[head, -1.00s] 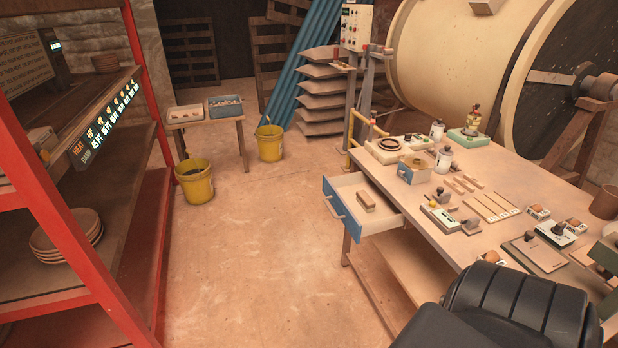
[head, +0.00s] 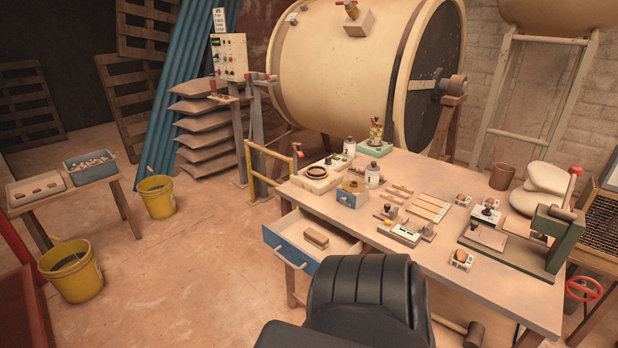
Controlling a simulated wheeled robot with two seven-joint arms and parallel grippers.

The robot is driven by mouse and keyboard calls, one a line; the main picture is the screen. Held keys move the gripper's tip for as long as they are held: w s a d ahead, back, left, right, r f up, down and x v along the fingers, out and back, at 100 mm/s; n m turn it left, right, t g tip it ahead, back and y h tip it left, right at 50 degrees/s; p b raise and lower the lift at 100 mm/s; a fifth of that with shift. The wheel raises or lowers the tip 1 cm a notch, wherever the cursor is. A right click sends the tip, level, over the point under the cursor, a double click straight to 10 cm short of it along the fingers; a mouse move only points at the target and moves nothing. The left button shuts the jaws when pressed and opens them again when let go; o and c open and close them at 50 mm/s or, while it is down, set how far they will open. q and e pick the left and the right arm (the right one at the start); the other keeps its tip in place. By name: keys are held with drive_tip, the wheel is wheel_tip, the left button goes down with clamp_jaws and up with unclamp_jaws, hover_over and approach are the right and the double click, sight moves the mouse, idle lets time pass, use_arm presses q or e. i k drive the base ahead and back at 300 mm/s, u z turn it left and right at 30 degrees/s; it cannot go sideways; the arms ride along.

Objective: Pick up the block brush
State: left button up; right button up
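The block brush is most likely the small brown wooden block (head: 316,238) lying in the open drawer (head: 285,229) at the front left of the workbench. The drawer has a blue front with a pale handle and is pulled out toward the left. The block lies flat with clear drawer floor around it; bristles cannot be made out. Neither of my grippers shows in the head view.
The workbench (head: 400,168) carries blocks, jars, small devices and a green press (head: 560,238). Yellow buckets (head: 73,272) stand left. Floor left of the drawer is clear.

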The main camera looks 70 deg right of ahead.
sight(319, 241)
drive_tip(key=z, duration=0.6)
drive_tip(key=i, duration=0.8)
drive_tip(key=z, duration=0.95)
